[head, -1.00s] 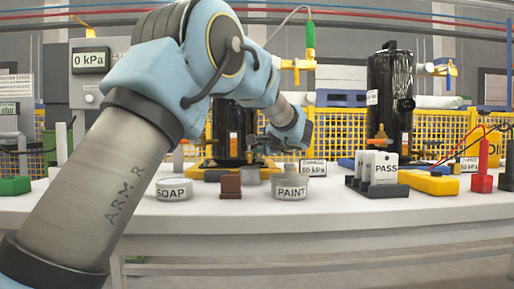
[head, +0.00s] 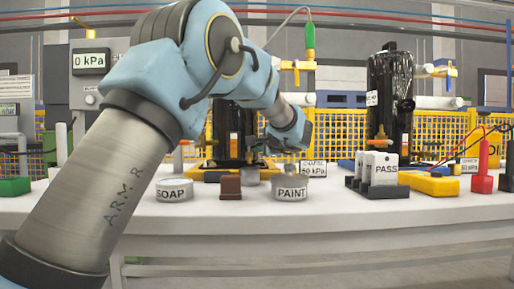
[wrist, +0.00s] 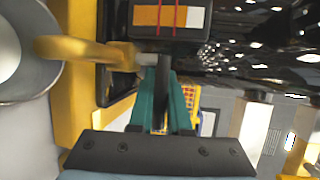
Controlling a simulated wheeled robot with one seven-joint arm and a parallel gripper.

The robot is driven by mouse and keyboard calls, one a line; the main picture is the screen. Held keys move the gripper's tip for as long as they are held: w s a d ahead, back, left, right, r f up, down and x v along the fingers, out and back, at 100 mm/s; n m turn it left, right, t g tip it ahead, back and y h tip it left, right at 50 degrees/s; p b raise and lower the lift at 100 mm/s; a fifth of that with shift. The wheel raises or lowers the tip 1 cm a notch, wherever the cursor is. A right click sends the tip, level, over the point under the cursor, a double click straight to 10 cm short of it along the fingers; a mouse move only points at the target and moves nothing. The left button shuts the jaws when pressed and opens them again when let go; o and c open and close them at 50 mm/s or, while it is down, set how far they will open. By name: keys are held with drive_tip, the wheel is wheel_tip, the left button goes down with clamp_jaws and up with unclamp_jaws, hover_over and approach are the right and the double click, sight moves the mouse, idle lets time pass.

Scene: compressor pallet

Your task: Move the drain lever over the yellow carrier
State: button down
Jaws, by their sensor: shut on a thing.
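My gripper (head: 262,146) is low in front of the left black compressor (head: 233,120), partly hidden by my own arm in the head view. In the wrist view its teal fingers (wrist: 160,78) are shut on a thin dark and grey bar (wrist: 161,92), which appears to be the drain lever. The bar's far end lies beneath a black box with an orange and white window (wrist: 170,17). The yellow carrier (head: 205,173) is the base under that compressor. Its yellow edge runs down the left of the wrist view (wrist: 73,110). A blurred yellow hooked part (wrist: 85,50) reaches toward the fingertips.
A grey metal cup (wrist: 22,50) is close on the left in the wrist view. SOAP (head: 174,190) and PAINT (head: 291,188) tins and a brown block (head: 231,187) stand in front. A second compressor (head: 390,95) stands right. The white bench front (head: 330,215) is clear.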

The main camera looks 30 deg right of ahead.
drive_tip(key=shift+f+h+b, duration=0.15)
drive_tip(key=shift+h+b, duration=0.15)
drive_tip(key=h+b, duration=0.1)
drive_tip(key=m+b, duration=0.1)
drive_tip(key=b, duration=0.1)
drive_tip(key=shift+s+f+m+h, duration=0.25)
drive_tip(key=shift+s+m+h, duration=0.05)
drive_tip(key=shift+h, duration=0.1)
drive_tip(key=m+h+b, duration=0.1)
drive_tip(key=b, duration=0.1)
drive_tip(key=m+g+h+b, duration=0.1)
drive_tip(key=h+b, duration=0.1)
drive_tip(key=shift+s+b, duration=0.35)
drive_tip(key=m+h+b, duration=0.1)
drive_tip(key=m+g+h+b, duration=0.1)
drive_tip(key=shift+s+r+g+h, duration=0.2)
drive_tip(key=shift+s+g+h, duration=0.1)
drive_tip(key=shift+h, duration=0.1)
drive_tip(key=shift+s+r+m+g+h+b, duration=0.1)
drive_tip(key=shift+s+m+g+h+b, duration=0.2)
drive_tip(key=shift+m+g+h+b, duration=0.45)
drive_tip(key=shift+s+m+h, duration=0.1)
drive_tip(key=shift+m+h, duration=0.15)
drive_tip(key=shift+m, duration=0.2)
drive_tip(key=c, duration=1.2)
unclamp_jaws()
drive_tip(key=shift+o, duration=0.2)
